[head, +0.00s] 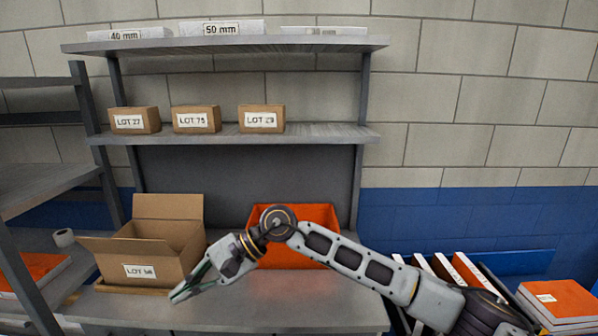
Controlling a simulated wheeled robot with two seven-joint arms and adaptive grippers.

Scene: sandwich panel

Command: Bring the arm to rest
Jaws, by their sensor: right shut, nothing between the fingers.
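My right arm reaches in from the lower right across the bench. Its gripper (188,287) points down and left, just in front of the open cardboard box labelled LOT 56 or similar (172,270). The right gripper is shut with nothing held. I cannot tell whether its fingertips touch the bench top (270,312). My left gripper does not show in the head view. The arm hides part of an orange bin (310,213) behind it.
Small boxes labelled LOT (197,119) stand on the middle shelf (330,134). White packs with mm labels (222,27) lie on the top shelf (340,41). Orange-topped stacks (563,298) stand at right. The bench front is clear.

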